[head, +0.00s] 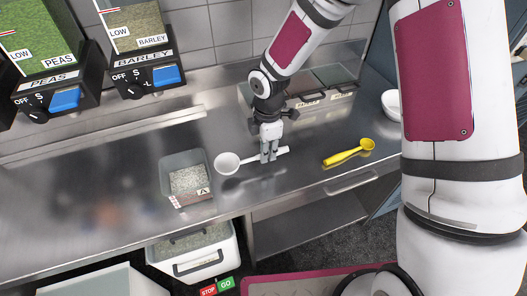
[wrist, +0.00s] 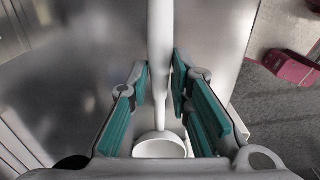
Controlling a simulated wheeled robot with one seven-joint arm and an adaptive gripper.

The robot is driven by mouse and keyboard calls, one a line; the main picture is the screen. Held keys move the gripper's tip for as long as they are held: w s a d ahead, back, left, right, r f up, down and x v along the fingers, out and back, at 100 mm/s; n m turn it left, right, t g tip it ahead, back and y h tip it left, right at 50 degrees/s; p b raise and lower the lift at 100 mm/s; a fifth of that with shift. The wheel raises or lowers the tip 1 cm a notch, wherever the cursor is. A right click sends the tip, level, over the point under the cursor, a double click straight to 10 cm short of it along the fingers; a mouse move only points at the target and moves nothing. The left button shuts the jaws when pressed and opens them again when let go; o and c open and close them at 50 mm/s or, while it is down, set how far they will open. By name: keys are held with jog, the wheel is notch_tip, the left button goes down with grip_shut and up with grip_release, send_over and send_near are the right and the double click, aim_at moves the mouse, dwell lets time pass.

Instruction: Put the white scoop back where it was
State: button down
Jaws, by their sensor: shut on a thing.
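The white scoop (head: 227,162) is over the steel counter, its round cup to the left and its handle to the right. My gripper (head: 268,156) is shut on the handle. A dark patch on the counter below suggests that the scoop is held a little above the surface. In the wrist view the handle runs between the green pads of my gripper (wrist: 160,85), and the cup of the white scoop (wrist: 160,147) shows at the bottom, partly hidden by the gripper.
A grey container (head: 164,170) of pale grain marked A stands left of the scoop. A yellow scoop (head: 348,154) lies on the counter to the right. A white bowl (head: 391,104) is farther right. Peas (head: 55,90) and barley (head: 146,78) dispensers hang behind. An open white bin (head: 200,266) stands below the counter.

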jog(key=shift+w+a+f, duration=0.1)
jog(key=shift+w+a, duration=0.05)
jog(key=shift+w, duration=0.4)
jog(key=shift+w+a, duration=0.15)
jog(key=shift+w, duration=0.4)
notch_tip(320, 180, down, 3)
jog(key=shift+r+p, duration=0.1)
jog(key=shift+p, duration=0.4)
jog(key=shift+w+f, duration=0.15)
jog(key=shift+f, duration=0.2)
jog(key=c, duration=1.5)
grip_release()
jog(key=shift+f, duration=0.15)
jog(key=shift+o, duration=0.2)
